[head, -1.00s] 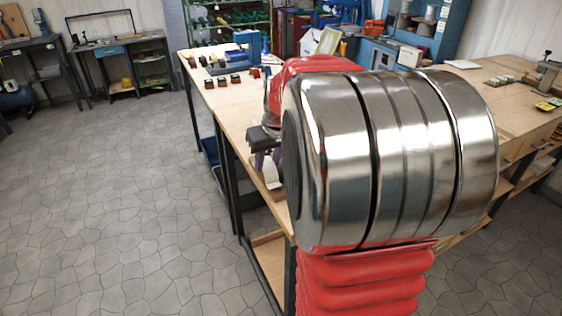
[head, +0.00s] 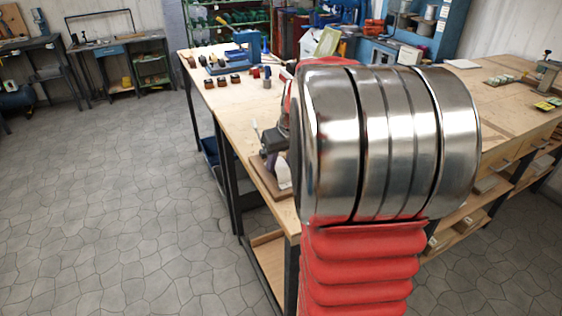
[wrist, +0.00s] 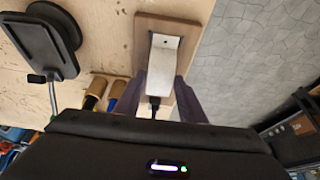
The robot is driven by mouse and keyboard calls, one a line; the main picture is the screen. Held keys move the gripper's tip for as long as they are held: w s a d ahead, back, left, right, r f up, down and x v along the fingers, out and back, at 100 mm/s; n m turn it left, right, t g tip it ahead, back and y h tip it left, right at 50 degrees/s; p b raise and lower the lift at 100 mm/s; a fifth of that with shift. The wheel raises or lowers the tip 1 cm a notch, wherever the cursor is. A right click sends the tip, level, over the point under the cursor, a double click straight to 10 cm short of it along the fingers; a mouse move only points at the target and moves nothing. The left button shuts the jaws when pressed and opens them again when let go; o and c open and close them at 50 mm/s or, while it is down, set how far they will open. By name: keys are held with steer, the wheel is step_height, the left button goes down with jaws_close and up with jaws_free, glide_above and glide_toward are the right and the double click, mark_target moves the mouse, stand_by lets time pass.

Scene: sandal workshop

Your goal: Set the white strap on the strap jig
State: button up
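The white strap (wrist: 163,68) shows in the wrist view as a pale, bent band between the two dark purple fingers of my gripper (wrist: 164,88). The fingers lie along its two sides and appear shut on it. A brown wooden board (wrist: 192,30), which looks like the base of the strap jig, is beneath it on the bench. In the head view the strap (head: 284,174) hangs over the board (head: 262,178) near the bench's left edge. Whether it touches the board cannot be told. My arm hides part of the gripper in the head view.
A dark stand (wrist: 40,45) and wood-topped handles (wrist: 97,88) are near the board in the wrist view. The wooden bench (head: 222,105) bears several small dark blocks (head: 222,80) and a blue press (head: 243,45) farther back. Open floor (head: 120,190) lies left.

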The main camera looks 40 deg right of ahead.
steer(key=shift+o, duration=1.4)
steer(key=v, duration=1.2)
steer(key=shift+a+r, duration=0.1)
steer(key=shift+a, duration=0.05)
steer(key=s+a+n, duration=0.2)
steer(key=s+a, duration=0.1)
steer(key=a, duration=1.5)
steer(key=s+a+f+n+t+y, duration=0.1)
steer(key=s+a+f, duration=0.5)
steer(key=s+a, duration=0.3)
steer(key=a, duration=0.3)
steer(key=shift+f, duration=0.15)
